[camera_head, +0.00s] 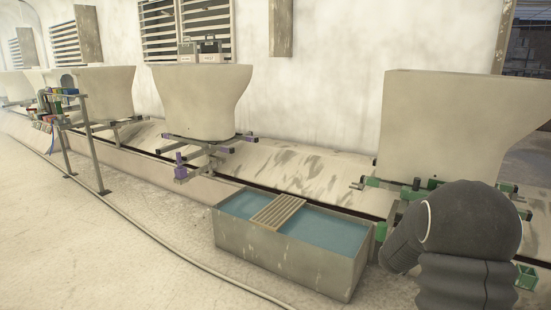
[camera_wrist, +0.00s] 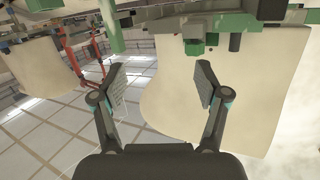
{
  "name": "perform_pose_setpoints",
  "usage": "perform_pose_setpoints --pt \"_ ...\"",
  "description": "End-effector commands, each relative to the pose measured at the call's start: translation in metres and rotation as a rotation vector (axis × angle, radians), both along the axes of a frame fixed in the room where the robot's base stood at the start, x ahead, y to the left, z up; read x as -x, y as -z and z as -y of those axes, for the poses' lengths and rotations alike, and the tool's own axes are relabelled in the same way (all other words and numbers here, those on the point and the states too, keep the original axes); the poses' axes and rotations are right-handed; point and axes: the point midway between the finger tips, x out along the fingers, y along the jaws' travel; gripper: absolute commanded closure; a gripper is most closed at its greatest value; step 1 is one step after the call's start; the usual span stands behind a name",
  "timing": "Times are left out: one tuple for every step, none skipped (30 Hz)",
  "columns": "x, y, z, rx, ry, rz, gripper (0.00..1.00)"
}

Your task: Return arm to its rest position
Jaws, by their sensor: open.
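In the wrist view my gripper (camera_wrist: 160,85) is open, its two fingers well apart with nothing between them. A large cream piece (camera_wrist: 180,95) fills the space beyond and to the right of the fingers, at a distance I cannot tell. In the head view a dark rounded part of my arm covers the lower right, in front of a large cream basin-like piece (camera_head: 450,115) on a green-tipped carrier (camera_head: 385,183). My gripper's fingers do not show in the head view.
A tank of blue water (camera_head: 290,262) with a slatted rack (camera_head: 277,212) stands left of my arm. Another cream piece (camera_head: 205,100) sits on a purple-tipped carrier (camera_head: 182,172). A stand with coloured parts (camera_head: 85,145) is at left. A hose (camera_head: 150,247) crosses the open floor.

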Motion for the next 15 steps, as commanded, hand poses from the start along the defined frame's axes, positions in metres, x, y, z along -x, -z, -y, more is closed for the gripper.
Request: perform_pose_setpoints --pt "-0.003 0.009 -0.006 -0.03 -0.027 -0.015 0.26" --pt "-0.005 0.014 -0.009 -0.048 -0.046 -0.025 0.26" --pt "-0.007 0.022 -0.015 -0.076 -0.071 -0.041 0.26" --pt "-0.008 0.028 -0.019 -0.097 -0.091 -0.053 0.26" --pt "-0.009 0.035 -0.025 -0.12 -0.112 -0.068 0.26" --pt "-0.01 0.044 -0.032 -0.155 -0.144 -0.089 0.26" --pt "-0.01 0.05 -0.039 -0.181 -0.168 -0.106 0.26" --pt "-0.01 0.055 -0.046 -0.21 -0.195 -0.124 0.26" --pt "-0.009 0.062 -0.058 -0.252 -0.234 -0.15 0.26" --pt "-0.007 0.065 -0.067 -0.284 -0.267 -0.173 0.26" --pt "-0.004 0.068 -0.078 -0.319 -0.3 -0.196 0.26" --pt "0.001 0.071 -0.093 -0.362 -0.345 -0.231 0.26" --pt "0.006 0.071 -0.105 -0.395 -0.378 -0.256 0.26" --pt "0.011 0.072 -0.117 -0.425 -0.41 -0.285 0.26" --pt "0.02 0.07 -0.133 -0.464 -0.451 -0.322 0.26"
